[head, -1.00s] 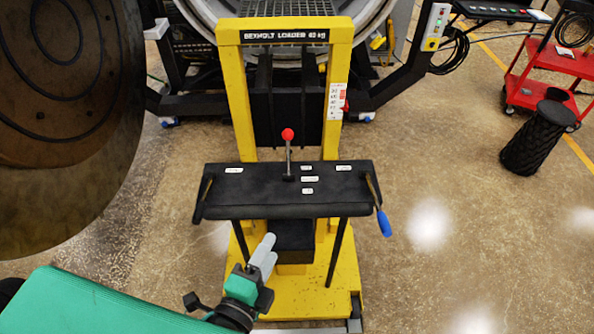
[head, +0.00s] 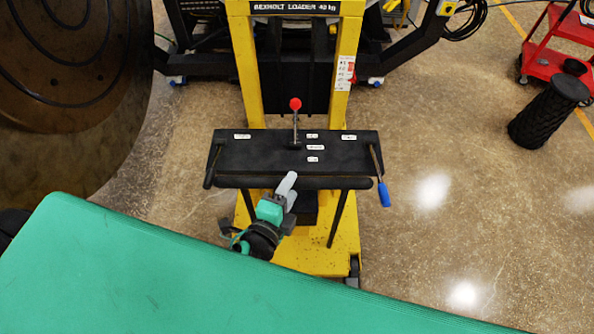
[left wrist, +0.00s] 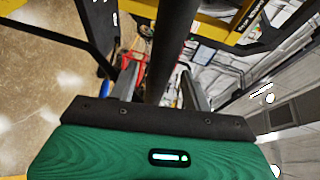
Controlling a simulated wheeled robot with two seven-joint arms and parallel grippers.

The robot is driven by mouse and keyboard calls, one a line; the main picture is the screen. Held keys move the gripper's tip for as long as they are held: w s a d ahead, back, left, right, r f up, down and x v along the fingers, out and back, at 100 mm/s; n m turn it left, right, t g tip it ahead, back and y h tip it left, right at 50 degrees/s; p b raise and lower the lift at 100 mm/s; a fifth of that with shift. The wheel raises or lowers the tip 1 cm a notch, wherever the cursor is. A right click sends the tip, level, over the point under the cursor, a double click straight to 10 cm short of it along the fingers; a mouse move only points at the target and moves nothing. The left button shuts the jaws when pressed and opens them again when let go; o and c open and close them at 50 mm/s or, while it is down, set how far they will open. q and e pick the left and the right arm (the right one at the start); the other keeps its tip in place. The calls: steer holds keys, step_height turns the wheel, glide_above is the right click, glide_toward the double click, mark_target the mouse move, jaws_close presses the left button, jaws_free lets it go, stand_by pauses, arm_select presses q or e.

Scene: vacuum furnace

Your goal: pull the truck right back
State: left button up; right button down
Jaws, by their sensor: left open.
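The yellow truck (head: 242,62), labelled as a 40 kg loader, stands upright ahead in the head view. Its black console (head: 262,152) carries a red-knobbed lever (head: 295,105) and a blue-gripped lever (head: 384,194) at the right end. A black handle bar (head: 335,183) runs along the console's near edge. My left gripper (head: 287,184) is at this bar, left of its middle. In the left wrist view the open fingers (left wrist: 160,72) stand either side of the dark bar (left wrist: 173,40). Whether they touch it I cannot tell. My right gripper is out of view.
A large dark round plate (head: 75,90) stands at the left. Black furnace framework (head: 400,60) is behind the truck. A red cart (head: 550,62) and a black ribbed cylinder (head: 545,118) stand at the right. The floor right of the truck is clear.

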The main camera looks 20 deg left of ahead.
arm_select(q)
steer(key=shift+p+x, duration=0.65)
steer(key=shift+x, duration=1.75)
steer(key=shift+c, duration=0.2)
jaws_close()
